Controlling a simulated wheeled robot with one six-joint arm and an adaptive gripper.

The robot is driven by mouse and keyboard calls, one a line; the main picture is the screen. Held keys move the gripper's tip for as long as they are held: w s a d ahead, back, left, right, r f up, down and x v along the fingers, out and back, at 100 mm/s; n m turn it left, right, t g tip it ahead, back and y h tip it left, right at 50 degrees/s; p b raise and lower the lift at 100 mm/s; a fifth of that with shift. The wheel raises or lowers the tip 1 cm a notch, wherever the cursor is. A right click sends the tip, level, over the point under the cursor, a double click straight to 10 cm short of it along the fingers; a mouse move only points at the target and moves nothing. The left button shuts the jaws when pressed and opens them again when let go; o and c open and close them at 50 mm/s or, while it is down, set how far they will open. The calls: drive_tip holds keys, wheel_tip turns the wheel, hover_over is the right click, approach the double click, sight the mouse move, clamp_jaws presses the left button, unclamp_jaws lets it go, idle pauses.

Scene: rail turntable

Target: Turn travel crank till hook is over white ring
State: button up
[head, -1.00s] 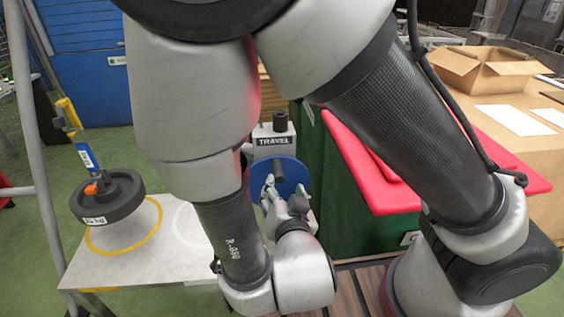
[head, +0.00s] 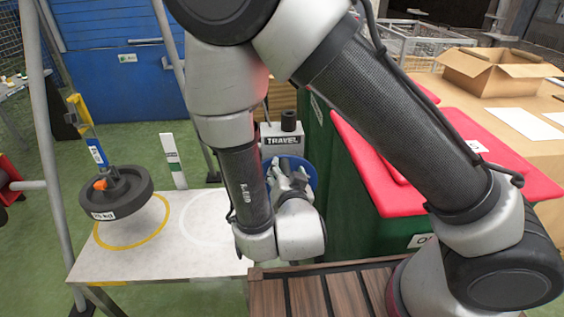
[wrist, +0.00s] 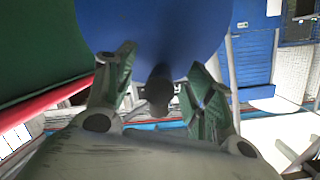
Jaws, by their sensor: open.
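The travel crank is a blue disc (head: 311,172) below the TRAVEL label (head: 283,140), partly hidden by my gripper in the head view. In the wrist view the blue disc (wrist: 150,28) fills the top, and its dark handle (wrist: 160,88) lies between my fingers. My gripper (wrist: 163,92) is open, one finger on each side of the handle; I cannot tell whether either touches it. It also shows in the head view (head: 288,176) in front of the disc. The orange hook (head: 100,185) carries a dark round weight (head: 125,190) above the yellow ring (head: 101,240). The white ring (head: 186,225) lies to its right.
Both rings are on a pale table (head: 160,262). A red-topped green cabinet (head: 345,205) stands right of the crank. A cardboard box (head: 490,75) sits on a table at the back right. A slatted wooden surface (head: 330,290) is at the front.

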clamp_jaws()
drive_tip(key=shift+a+f, duration=0.15)
drive_tip(key=shift+a, duration=0.55)
drive_tip(key=shift+a+f, duration=0.1)
drive_tip(key=shift+a, duration=0.55)
drive_tip(key=shift+a+f, duration=0.3)
drive_tip(key=shift+a, duration=0.3)
drive_tip(key=shift+a+f, duration=0.25)
drive_tip(key=shift+a, duration=0.3)
